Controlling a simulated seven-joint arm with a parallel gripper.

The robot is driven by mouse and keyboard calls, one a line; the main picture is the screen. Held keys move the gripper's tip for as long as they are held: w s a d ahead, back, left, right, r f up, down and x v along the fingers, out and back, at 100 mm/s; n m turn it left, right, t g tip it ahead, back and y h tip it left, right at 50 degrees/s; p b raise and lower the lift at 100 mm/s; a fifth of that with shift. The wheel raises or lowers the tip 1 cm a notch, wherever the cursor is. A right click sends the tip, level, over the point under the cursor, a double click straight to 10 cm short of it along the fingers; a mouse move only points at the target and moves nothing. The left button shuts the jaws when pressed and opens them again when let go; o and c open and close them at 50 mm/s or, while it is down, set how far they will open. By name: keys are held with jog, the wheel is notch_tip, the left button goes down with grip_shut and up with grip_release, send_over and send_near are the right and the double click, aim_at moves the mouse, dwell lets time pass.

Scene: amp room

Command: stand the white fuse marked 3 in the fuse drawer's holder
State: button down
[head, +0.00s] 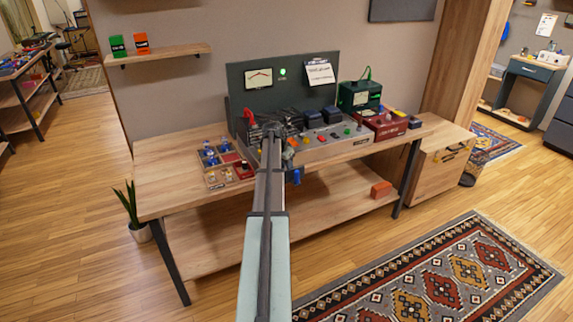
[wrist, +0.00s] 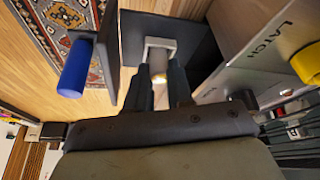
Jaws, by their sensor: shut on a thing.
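In the wrist view my gripper (wrist: 160,92) is shut on a small pale cylinder, the white fuse (wrist: 158,72); its mark cannot be read. The fuse is at the opening of a grey U-shaped holder (wrist: 160,44) in the dark fuse drawer (wrist: 190,37). I cannot tell whether it is seated. The drawer is open, its front carrying a blue handle (wrist: 76,68). The handle also shows below the bench's front edge in the head view (head: 296,177). There my arm hides the fuse and most of the gripper.
A grey panel marked LATCH (wrist: 262,45) with a yellow knob (wrist: 308,64) stands close right of the drawer. A compartmented tray (head: 218,178) with blue and red pieces lies left on the bench (head: 165,180). A red box (head: 385,126) and green box (head: 360,96) stand right.

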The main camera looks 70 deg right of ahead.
jog(key=c, duration=0.9)
grip_release()
jog(key=v, duration=1.3)
jog(key=shift+w+a+r, duration=0.15)
jog(key=shift+a+r, duration=0.1)
jog(key=shift+r, duration=0.05)
